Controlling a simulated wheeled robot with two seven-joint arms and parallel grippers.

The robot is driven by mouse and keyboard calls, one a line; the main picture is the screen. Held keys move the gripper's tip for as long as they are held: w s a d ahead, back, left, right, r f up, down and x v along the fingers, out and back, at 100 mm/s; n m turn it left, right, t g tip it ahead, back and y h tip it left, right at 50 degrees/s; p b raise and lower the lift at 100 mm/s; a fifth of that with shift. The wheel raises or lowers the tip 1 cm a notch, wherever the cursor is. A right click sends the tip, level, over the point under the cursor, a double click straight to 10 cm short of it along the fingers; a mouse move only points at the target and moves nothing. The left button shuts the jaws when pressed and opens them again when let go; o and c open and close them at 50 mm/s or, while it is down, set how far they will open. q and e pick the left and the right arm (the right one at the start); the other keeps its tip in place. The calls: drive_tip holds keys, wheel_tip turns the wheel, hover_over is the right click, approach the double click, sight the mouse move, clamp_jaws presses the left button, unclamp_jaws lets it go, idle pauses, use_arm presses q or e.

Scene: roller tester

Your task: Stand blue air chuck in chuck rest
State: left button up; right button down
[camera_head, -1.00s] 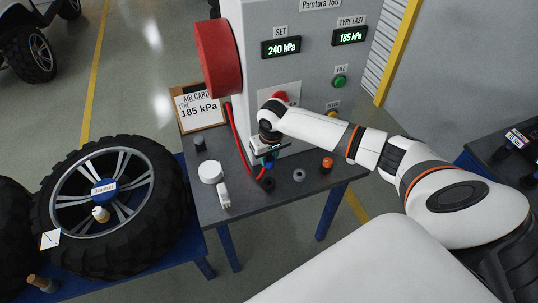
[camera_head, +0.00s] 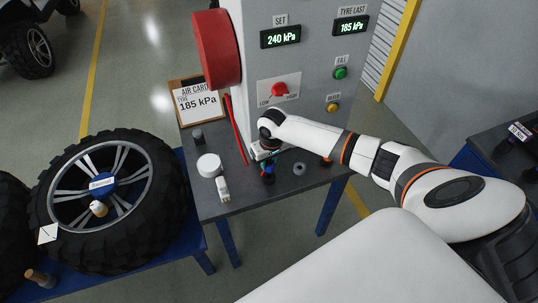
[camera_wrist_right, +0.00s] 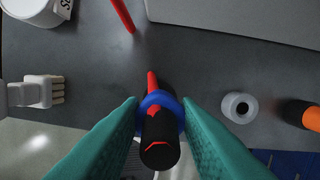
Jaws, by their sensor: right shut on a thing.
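The blue air chuck, a black body with a blue collar (camera_wrist_right: 160,101), is between the teal fingers of my right gripper (camera_wrist_right: 160,125) in the right wrist view. My right gripper (camera_head: 266,158) is shut on it, low over the grey bench, and the chuck's blue and black parts (camera_head: 268,176) show below the fingers. A red hose leads away from the chuck. I cannot tell whether the chuck touches the bench. A grey ring-shaped piece (camera_head: 299,169), possibly the chuck rest, stands to the right; it also shows in the wrist view (camera_wrist_right: 239,107). My left gripper is out of view.
The tester cabinet (camera_head: 262,70) rises behind. A tyre (camera_head: 150,215) lies at left.

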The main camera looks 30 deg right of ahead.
idle(0.7)
drive_tip(key=shift+p, duration=0.5)
drive_tip(key=shift+p, duration=0.35)
drive_tip(key=shift+f, duration=0.25)
idle(0.5)
drive_tip(key=shift+f+b, duration=0.9)
drive_tip(key=shift+f, duration=0.7)
drive_tip(key=c, duration=1)
unclamp_jaws()
